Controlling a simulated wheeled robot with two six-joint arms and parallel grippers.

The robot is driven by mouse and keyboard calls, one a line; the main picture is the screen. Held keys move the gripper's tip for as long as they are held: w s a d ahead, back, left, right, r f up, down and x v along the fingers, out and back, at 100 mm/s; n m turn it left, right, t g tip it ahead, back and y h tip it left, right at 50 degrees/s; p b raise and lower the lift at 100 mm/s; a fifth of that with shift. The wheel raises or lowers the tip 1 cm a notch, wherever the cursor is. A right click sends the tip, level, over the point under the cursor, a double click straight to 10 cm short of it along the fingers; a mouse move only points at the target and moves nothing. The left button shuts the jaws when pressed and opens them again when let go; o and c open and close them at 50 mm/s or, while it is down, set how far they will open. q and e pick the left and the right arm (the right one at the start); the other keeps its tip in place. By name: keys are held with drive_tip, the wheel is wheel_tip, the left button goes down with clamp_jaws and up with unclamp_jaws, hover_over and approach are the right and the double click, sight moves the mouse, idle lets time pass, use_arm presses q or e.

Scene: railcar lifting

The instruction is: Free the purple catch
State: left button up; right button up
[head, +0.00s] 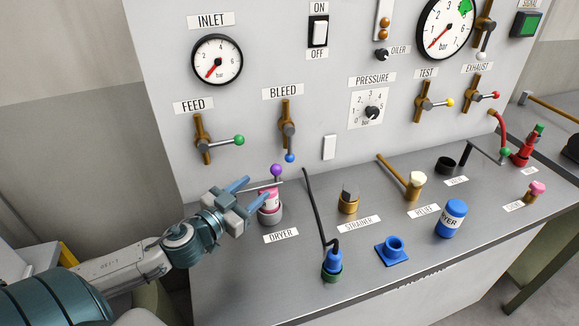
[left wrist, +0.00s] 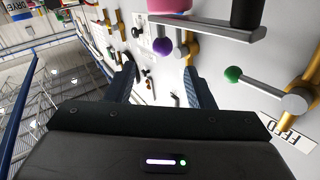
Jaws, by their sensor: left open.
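A grey bar (left wrist: 205,27) passes close to the ball. My left gripper (head: 246,192) is open and empty, just left of the dryer fitting, with its fingers pointing towards it. My right gripper is out of sight.
The upright panel behind carries the FEED lever with a green knob (head: 239,140) and the BLEED lever with a blue knob (head: 290,158). Right of the dryer are a tall black handle (head: 314,205), a brass strainer (head: 349,199) and a blue cylinder (head: 451,219).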

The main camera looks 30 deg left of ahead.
sight(272, 172)
use_arm(q)
drive_tip(key=w, duration=0.4)
drive_tip(key=shift+w+d+r, duration=0.1)
drive_tip(key=shift+w, duration=0.6)
drive_tip(key=w, duration=0.2)
drive_tip(key=w+p, duration=0.1)
drive_tip(key=w, duration=0.1)
drive_tip(key=shift+d, duration=0.25)
drive_tip(key=shift+w, duration=0.3)
clamp_jaws()
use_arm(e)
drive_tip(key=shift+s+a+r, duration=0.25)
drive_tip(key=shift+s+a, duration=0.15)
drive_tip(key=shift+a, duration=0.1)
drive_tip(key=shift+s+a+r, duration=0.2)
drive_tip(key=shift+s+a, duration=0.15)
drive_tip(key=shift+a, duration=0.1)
